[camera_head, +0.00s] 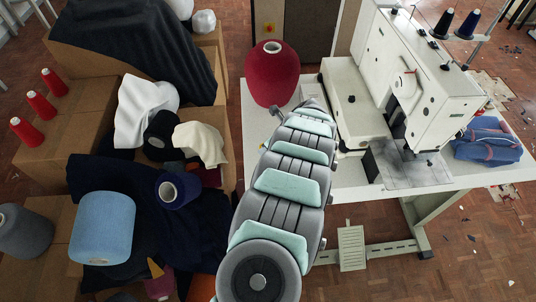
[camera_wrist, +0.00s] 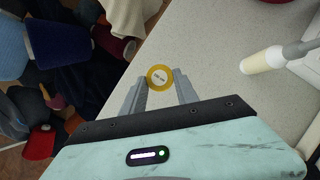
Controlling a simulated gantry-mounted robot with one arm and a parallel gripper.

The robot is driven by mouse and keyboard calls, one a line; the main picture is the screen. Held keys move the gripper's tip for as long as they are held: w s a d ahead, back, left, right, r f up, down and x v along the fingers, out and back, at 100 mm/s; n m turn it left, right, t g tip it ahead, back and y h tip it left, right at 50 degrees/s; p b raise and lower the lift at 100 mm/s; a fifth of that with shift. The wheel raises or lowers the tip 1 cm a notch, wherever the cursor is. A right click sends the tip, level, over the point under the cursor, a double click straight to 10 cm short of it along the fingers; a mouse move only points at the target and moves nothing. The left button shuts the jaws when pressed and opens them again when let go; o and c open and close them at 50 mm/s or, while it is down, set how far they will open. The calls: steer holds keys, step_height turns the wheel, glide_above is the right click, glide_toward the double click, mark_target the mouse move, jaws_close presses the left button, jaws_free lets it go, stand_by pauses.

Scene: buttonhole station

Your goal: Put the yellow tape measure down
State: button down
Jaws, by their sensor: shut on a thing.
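The yellow tape measure (camera_wrist: 159,77) is a round yellow disc with a pale label in the wrist view. It sits between the fingertips of my gripper (camera_wrist: 159,86), which is shut on it. Behind it in the wrist view is the pale table top (camera_wrist: 215,45), near the table's left edge. I cannot tell whether the tape measure touches the table. In the head view my arm hides the gripper and the tape measure.
A white sewing machine (camera_head: 425,75) stands on the table (camera_head: 345,178), with folded blue cloth (camera_head: 487,140) at its right. A red yarn cone (camera_head: 272,75) stands at the table's back left. Left of the table are cardboard boxes (camera_head: 70,135), dark cloth and a light blue cone (camera_head: 102,228).

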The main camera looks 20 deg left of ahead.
steer(key=shift+f, duration=2.15)
steer(key=shift+f+b, duration=0.1)
steer(key=shift+b, duration=0.25)
steer(key=c, duration=0.9)
jaws_free()
steer(key=shift+r, duration=0.25)
steer(key=p+v, duration=0.1)
steer(key=v, duration=1)
steer(key=shift+d+r+p, duration=0.3)
